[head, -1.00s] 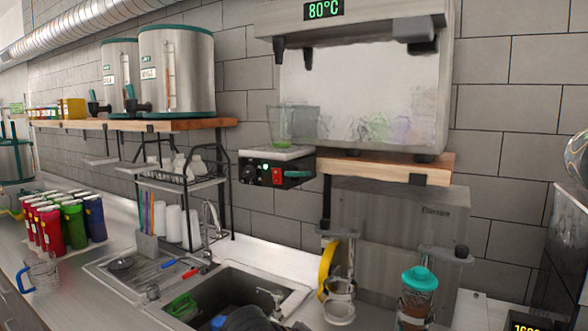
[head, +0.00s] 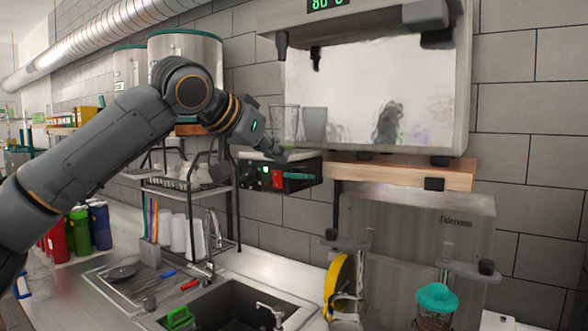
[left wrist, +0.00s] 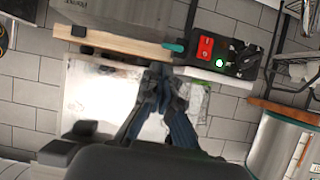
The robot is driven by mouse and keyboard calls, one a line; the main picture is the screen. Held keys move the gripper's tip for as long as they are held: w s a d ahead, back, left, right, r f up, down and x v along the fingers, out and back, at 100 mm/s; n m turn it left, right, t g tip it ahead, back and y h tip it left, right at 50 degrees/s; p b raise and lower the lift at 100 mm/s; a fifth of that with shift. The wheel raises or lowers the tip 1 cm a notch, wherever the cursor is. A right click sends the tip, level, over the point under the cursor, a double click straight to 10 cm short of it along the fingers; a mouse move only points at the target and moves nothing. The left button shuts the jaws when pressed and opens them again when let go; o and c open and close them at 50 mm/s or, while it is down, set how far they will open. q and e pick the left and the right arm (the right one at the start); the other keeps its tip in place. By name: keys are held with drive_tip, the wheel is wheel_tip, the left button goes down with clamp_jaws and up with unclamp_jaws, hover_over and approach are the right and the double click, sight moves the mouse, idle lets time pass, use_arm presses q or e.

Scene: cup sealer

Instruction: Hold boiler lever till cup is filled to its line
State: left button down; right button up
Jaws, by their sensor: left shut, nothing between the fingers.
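The steel boiler (head: 375,95) hangs on the wall, with a green digital display (head: 325,4) at its top. Black fittings (head: 316,60) jut from its front; I cannot tell which is the lever. A clear cup (head: 286,118) stands beside the boiler's left side, on the small black device (head: 302,176); its lower part is hidden behind my gripper and its fill line cannot be made out. My left gripper (head: 279,153) is shut and empty, in front of the cup's base. In the left wrist view its fingers (left wrist: 158,85) show near the device (left wrist: 235,57). My right gripper is not in view.
A wooden shelf (head: 400,173) runs under the boiler. A wire rack (head: 185,192) with cups stands left of the device. A sink (head: 240,300) lies below. A teal-lidded blender jar (head: 437,305) stands at lower right.

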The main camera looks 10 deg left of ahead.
use_arm(q)
wheel_tip(320, 180, up, 6)
drive_tip(key=s+a, duration=0.1)
drive_tip(key=a, duration=0.1)
drive_tip(key=shift+s+a+f+n+t, duration=0.15)
drive_tip(key=shift+f+n+t, duration=0.1)
drive_tip(key=shift+n+t, duration=0.15)
drive_tip(key=p, duration=0.4)
hover_over(300, 176)
drive_tip(key=a, duration=0.2)
wheel_tip(300, 176, down, 4)
drive_tip(key=shift+r, duration=0.1)
drive_tip(key=f, duration=0.3)
drive_tip(key=shift+s+f, duration=0.25)
drive_tip(key=shift+s, duration=0.1)
drive_tip(key=shift+s+a+f, duration=0.2)
drive_tip(key=shift+a+f, duration=0.05)
drive_tip(key=shift+f, duration=0.1)
drive_tip(key=shift+w+d, duration=0.1)
drive_tip(key=shift+d+f, duration=0.1)
